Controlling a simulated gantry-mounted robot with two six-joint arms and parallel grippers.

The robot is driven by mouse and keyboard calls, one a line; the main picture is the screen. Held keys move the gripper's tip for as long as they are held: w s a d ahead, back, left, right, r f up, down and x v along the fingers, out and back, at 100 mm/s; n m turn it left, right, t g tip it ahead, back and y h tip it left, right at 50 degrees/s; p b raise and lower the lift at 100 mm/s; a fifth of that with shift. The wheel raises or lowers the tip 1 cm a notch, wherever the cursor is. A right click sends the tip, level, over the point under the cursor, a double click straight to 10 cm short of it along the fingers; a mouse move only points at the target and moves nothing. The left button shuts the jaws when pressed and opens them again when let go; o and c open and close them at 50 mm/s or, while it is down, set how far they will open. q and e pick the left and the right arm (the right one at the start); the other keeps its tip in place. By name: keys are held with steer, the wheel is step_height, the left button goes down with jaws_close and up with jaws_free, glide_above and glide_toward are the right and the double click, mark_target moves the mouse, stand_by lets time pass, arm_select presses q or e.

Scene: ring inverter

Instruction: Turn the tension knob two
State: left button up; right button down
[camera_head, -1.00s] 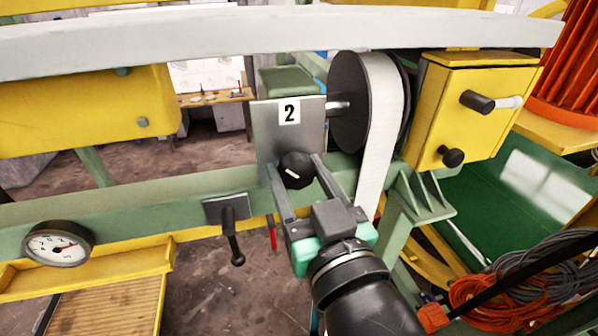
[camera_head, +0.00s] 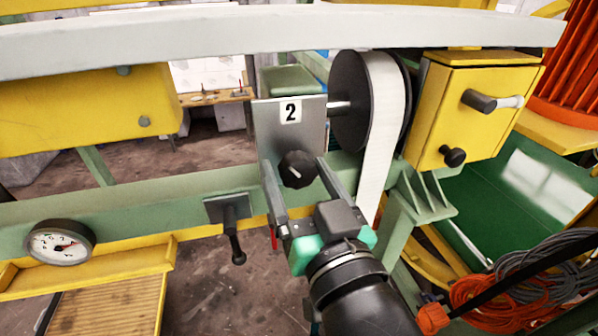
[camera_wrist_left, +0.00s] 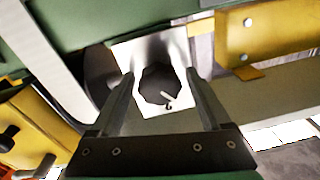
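The tension knob two (camera_head: 297,169) is a black knob with a white pointer mark. It sits on a grey metal plate (camera_head: 270,125) with a "2" label (camera_head: 290,111). My left gripper (camera_head: 294,163) is open, with one finger on each side of the knob. In the left wrist view the knob (camera_wrist_left: 160,86) lies between the two fingertips, with a small gap at each side. Its white pointer shows there near the lower right of its face. My right gripper is in neither view.
A black spool with a white strap (camera_head: 383,125) stands right of the plate. A yellow box (camera_head: 470,110) with a handle and a small black knob is farther right. A lever (camera_head: 234,235) and a gauge (camera_head: 60,243) are at left. A pale beam (camera_head: 280,30) crosses above.

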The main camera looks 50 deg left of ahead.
arm_select(q)
steer(key=shift+d, duration=0.1)
steer(key=b+v, duration=0.3)
steer(key=v, duration=0.8)
steer(key=shift+s+d, duration=0.1)
steer(key=shift+d, duration=0.1)
